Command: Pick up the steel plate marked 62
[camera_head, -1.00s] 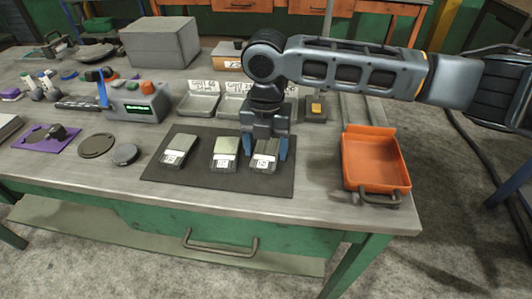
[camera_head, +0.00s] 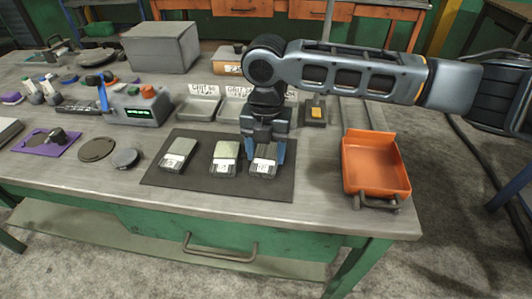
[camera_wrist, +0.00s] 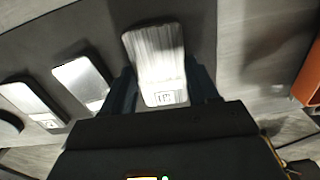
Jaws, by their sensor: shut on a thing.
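Three steel plates with small white labels stand in a row on a dark mat (camera_head: 215,190). My gripper (camera_head: 262,157) is over the right plate (camera_head: 263,169), with its blue fingers shut on the plate's two sides. In the wrist view this plate (camera_wrist: 155,50) sits between my fingers (camera_wrist: 164,88), its label near the palm. The middle plate (camera_head: 225,154) and the left plate (camera_head: 179,151) are clear of the gripper. The labels are too small or blurred to read for certain. I cannot tell whether the held plate is off the mat.
An orange tray (camera_head: 347,180) with a handle stands right of the mat at the bench's edge. Grey trays (camera_head: 198,108) with written cards stand behind. A grey device with a green display (camera_head: 140,111) and round discs (camera_head: 97,149) are at left. Bare bench lies between mat and orange tray.

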